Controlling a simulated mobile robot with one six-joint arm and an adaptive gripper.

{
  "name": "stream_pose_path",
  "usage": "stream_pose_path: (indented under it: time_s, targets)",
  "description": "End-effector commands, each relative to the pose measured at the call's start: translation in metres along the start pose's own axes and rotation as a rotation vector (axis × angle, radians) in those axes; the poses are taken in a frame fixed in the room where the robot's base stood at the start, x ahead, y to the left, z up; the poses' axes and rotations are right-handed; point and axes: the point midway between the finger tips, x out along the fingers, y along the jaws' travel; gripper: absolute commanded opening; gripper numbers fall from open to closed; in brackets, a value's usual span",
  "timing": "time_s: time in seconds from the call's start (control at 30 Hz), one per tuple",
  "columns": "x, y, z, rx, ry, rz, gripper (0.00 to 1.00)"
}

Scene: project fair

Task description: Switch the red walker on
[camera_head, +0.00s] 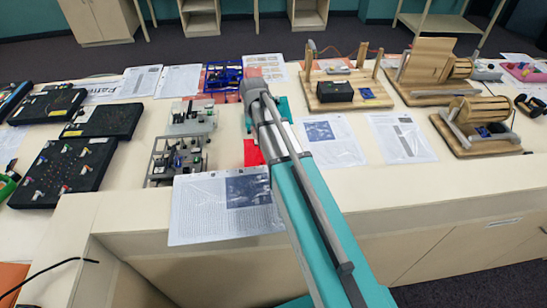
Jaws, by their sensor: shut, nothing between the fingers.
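A flat-looking red patch (253,153) shows on the table just left of my arm. It may be part of the red walker, but my arm covers most of that spot and I cannot make out its shape or a switch. My arm reaches over the table from the lower right, and its grey joint is above the table's middle. My gripper is hidden behind the arm, so its fingers and their distance from the red patch cannot be seen.
Two grey mechanical models (190,118) (178,158) stand left of the arm, with a blue framed one (223,76) behind. Printed sheets (222,205) lie around. Black boards (65,170) fill the left; wooden models (345,90) (480,127) stand right. The pale table's front right is clear.

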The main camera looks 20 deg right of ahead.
Motion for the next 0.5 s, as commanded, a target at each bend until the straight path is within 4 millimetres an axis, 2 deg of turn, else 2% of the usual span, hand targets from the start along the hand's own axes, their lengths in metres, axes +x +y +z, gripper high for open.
stream_pose_path:
  time_s: [0.5]
  targets:
    - [0.0061, 0.0003, 0.0001, 0.0, 0.0, 0.0, 0.0]
